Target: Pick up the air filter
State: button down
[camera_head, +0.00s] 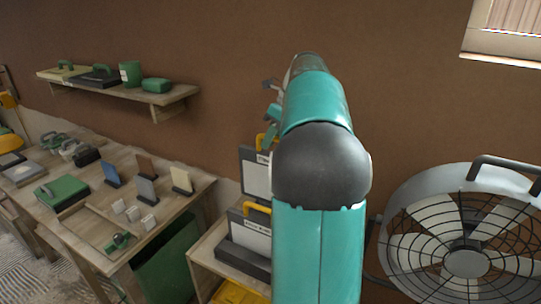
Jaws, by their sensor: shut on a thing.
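A flat panel with a dark frame, pale face and yellow handle, which I take as the air filter (257,178), shows left of my arm. My gripper (269,137) is at its yellow handle and shut on it, partly hidden behind my teal arm. The panel hangs upright, its right side hidden by the arm. A second similar panel (250,236) with a yellow handle stands below in a dark base (241,261) on a small wooden stand. I cannot tell the exact gap between the two panels.
A wooden workbench (190,203) at left holds a green case, small upright plates and a tray. A wall shelf (165,97) holds green items. A large caged fan (465,262) stands at right. Something yellow (238,292) lies low under the stand's top.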

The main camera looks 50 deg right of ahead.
notch_tip(320, 180, up, 9)
jog(key=shift+f, duration=0.2)
jog(key=shift+r, duration=1)
dwell(0.8)
